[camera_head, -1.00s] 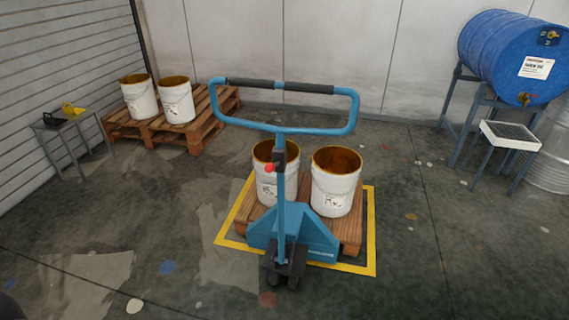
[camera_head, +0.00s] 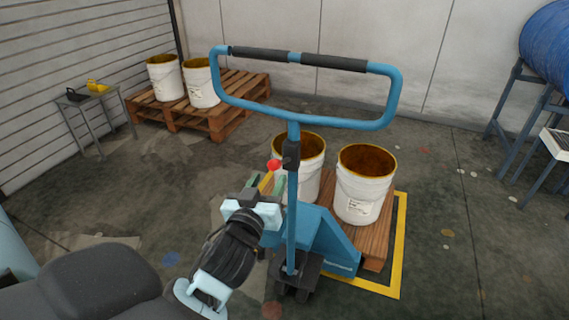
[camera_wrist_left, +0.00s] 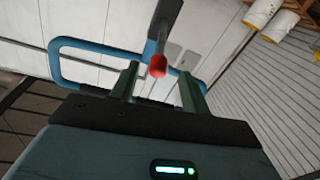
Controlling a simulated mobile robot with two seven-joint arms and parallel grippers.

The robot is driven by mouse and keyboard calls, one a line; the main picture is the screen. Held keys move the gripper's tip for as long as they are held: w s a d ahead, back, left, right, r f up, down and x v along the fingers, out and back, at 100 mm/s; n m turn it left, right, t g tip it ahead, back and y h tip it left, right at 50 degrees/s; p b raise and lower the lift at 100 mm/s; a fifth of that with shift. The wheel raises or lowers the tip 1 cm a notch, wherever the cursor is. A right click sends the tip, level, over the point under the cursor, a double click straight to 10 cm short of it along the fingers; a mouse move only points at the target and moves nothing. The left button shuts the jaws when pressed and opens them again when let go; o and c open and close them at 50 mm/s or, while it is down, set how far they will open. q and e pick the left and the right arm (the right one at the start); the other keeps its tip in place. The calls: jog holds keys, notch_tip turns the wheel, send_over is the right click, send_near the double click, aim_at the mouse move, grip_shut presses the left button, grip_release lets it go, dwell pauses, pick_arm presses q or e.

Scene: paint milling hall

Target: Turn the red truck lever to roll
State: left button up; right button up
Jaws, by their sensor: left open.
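The red knob of the truck lever (camera_head: 274,165) sticks out to the left of the black block on the shaft of the blue pallet truck (camera_head: 293,205). My left gripper (camera_head: 272,183) is open and its fingertips point up at the knob from just below it in the head view. In the left wrist view, the red knob (camera_wrist_left: 157,66) appears between the two green fingers (camera_wrist_left: 157,88), with space on both sides. I see no contact. The lever's setting is hard to read. My right gripper is not in view.
Two white buckets (camera_head: 365,190) stand on a wooden pallet (camera_head: 375,240) inside a yellow floor outline (camera_head: 399,250). A second pallet (camera_head: 235,108) with buckets is at the back. A small table (camera_head: 75,100) stands left, a blue drum (camera_head: 548,45) right. The truck's loop handle (camera_head: 350,122) is above my gripper.

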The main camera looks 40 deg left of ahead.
aim_at(278, 164)
pick_arm(q)
jog(key=shift+p+x, duration=0.3)
jog(key=shift+x, duration=3.55)
jog(key=shift+f, duration=0.1)
grip_shut()
